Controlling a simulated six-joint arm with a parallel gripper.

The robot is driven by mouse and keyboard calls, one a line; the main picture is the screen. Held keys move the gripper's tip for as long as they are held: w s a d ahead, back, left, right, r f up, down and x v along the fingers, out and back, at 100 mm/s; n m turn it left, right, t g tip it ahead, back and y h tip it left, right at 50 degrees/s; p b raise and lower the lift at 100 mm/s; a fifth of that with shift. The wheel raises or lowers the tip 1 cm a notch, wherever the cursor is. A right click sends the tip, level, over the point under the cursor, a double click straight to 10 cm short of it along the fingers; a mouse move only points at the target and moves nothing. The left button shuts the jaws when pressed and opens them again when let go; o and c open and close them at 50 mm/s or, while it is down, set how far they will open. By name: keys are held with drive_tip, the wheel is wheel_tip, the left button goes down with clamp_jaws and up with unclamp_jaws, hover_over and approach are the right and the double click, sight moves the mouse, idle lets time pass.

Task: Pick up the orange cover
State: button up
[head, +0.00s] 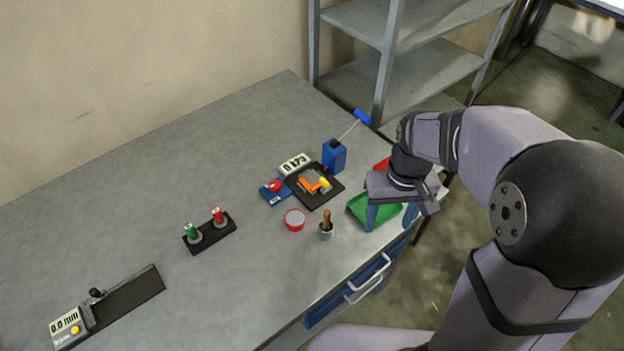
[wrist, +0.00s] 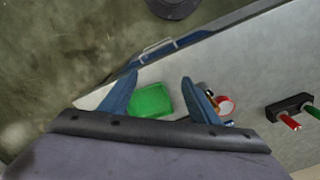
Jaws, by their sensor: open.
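The orange cover (head: 311,185) is a small orange piece on a black square plate (head: 323,200), with a yellow part beside it. My gripper (head: 391,222) is to the right of it in the head view, above the green tray (head: 357,207). Its two blue fingers are spread wide with nothing between them. The wrist view shows the open fingers (wrist: 155,90) above the green tray (wrist: 151,101). I cannot make out the orange cover in the wrist view.
A blue block with a blue-handled tool (head: 334,156), a digital display (head: 295,164) and a blue pad with a red button (head: 274,188) surround the plate. A red-rimmed dish (head: 294,219) and a wooden-handled item (head: 326,224) stand in front.

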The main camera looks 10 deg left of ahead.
drive_tip(key=w+a+n, duration=0.3)
drive_tip(key=w+a, duration=0.5)
drive_tip(key=w, duration=0.4)
drive_tip(key=n, duration=0.4)
hover_over(313, 177)
drive_tip(key=shift+s+a+f, duration=0.1)
drive_tip(key=shift+f, duration=0.55)
drive_tip(key=shift+s+a+f, duration=0.1)
drive_tip(key=shift+f, duration=0.5)
drive_tip(key=shift+w+d+f+p, duration=0.1)
drive_tip(key=shift+f+p, duration=0.7)
drive_tip(key=shift+f, duration=1.05)
drive_tip(key=shift+d+f+p, duration=0.1)
drive_tip(key=shift+f+p, duration=0.7)
drive_tip(key=shift+f, duration=1)
drive_tip(key=c, duration=1.3)
drive_tip(key=shift+r, duration=0.1)
drive_tip(key=shift+c, duration=0.2)
